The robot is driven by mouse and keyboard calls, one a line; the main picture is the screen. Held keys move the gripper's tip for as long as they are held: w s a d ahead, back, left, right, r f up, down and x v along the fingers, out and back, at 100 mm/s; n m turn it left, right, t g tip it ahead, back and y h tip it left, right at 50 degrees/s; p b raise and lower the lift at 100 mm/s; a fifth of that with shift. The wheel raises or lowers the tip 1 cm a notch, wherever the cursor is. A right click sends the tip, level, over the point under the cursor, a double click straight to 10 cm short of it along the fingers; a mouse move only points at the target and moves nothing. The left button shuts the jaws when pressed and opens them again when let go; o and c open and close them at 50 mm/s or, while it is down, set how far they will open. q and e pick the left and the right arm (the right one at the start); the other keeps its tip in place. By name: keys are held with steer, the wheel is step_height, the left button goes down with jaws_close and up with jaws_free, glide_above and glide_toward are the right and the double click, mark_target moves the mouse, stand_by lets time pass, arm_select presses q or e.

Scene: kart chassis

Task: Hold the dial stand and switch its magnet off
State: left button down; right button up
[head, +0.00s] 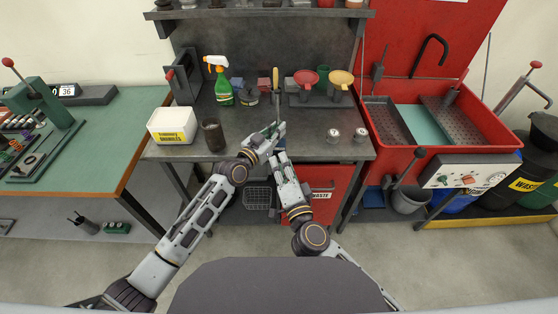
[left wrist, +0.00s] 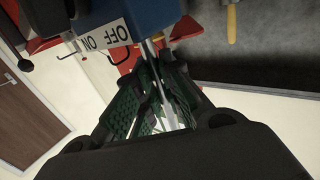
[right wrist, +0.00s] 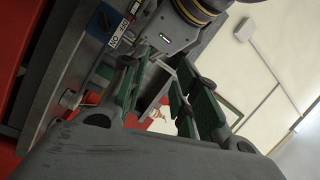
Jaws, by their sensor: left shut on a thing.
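The dial stand's blue base block (left wrist: 150,14) shows at the top of the left wrist view, with a white OFF/ON label (left wrist: 105,36) on its face. The block (right wrist: 102,20) and label (right wrist: 118,32) also show at the upper left of the right wrist view. My left gripper (head: 276,129) is shut on the stand's thin silver rod (left wrist: 150,58). My right gripper (head: 281,157) is just below it in the head view. Its green-padded fingers are apart and empty in the right wrist view (right wrist: 158,82), short of the block. The grippers hide most of the stand in the head view.
A red wash basin (head: 440,130) stands to the right, a green table (head: 115,135) to the left.

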steer(key=shift+s+a+r+n+y, duration=2)
steer(key=shift+a+r+n+y, duration=0.8)
steer(key=shift+y, duration=0.3)
steer(key=w+d+f+m+g+h, duration=0.1)
steer(key=w+d+f+g+h, duration=0.1)
steer(key=d+f+h, duration=0.5)
steer(key=shift+d+f+m+g+h, duration=0.35)
steer(key=shift+f+g, duration=0.35)
steer(key=shift+f, duration=1.1)
